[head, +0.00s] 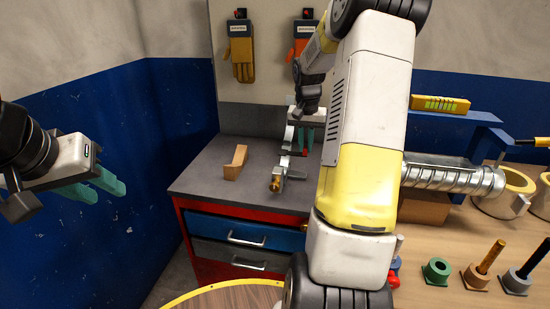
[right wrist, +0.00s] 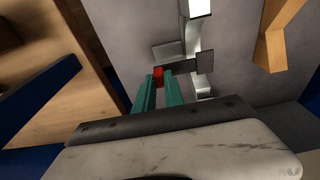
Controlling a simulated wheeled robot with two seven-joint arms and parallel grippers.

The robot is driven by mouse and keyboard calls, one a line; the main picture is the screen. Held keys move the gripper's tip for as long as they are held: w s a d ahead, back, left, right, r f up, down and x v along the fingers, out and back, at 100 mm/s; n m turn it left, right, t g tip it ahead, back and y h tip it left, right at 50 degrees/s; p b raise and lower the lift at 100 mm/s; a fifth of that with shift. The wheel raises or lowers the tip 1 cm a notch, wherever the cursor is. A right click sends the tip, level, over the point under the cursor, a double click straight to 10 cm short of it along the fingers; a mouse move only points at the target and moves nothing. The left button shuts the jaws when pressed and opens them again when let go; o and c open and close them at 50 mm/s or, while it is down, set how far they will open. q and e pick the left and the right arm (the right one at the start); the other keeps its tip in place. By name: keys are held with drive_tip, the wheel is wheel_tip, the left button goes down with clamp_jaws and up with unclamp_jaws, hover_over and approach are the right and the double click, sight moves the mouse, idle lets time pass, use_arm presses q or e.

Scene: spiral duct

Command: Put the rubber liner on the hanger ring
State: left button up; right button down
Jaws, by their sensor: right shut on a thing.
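My right gripper (head: 306,142) reaches over the grey bench top at the back. In the right wrist view its two teal fingers (right wrist: 160,80) are close together, with a small red piece (right wrist: 158,72) at their tips. Dark flat pieces (right wrist: 172,50) lie just beyond the tips; I cannot tell whether these or the red piece are the rubber liner. A pale metal band (right wrist: 195,40), probably part of the hanger ring, stands beside them; its curved edge shows in the head view (head: 288,138). My left gripper (head: 108,188) is open and empty, by the blue wall.
An angled wooden block (head: 236,163) stands left of the metal fixture (head: 283,180) on the bench. A spiral duct (head: 455,178) lies at the right, behind several holders such as the green one (head: 436,269). Gloves (head: 241,52) hang on the back panel. My right arm blocks the middle.

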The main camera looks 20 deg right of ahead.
wheel_tip(320, 180, down, 7)
drive_tip(key=shift+f, duration=0.2)
drive_tip(key=shift+f, duration=0.15)
drive_tip(key=c, duration=1.4)
unclamp_jaws()
drive_tip(key=shift+c, duration=0.2)
wheel_tip(320, 180, up, 12)
drive_tip(key=s+a, duration=0.1)
drive_tip(key=s, duration=0.1)
drive_tip(key=s+a+r+n+t+y, duration=0.1)
drive_tip(key=s+a+r+n+t, duration=0.2)
drive_tip(key=s+a+r, duration=0.8)
drive_tip(key=s+a+f+n+t+y, duration=0.1)
drive_tip(key=s+a+n, duration=0.3)
drive_tip(key=s+a, duration=0.5)
drive_tip(key=shift+s+a+f+t+y, duration=0.2)
drive_tip(key=shift+s+a+t+y, duration=0.3)
drive_tip(key=shift+s, duration=1.35)
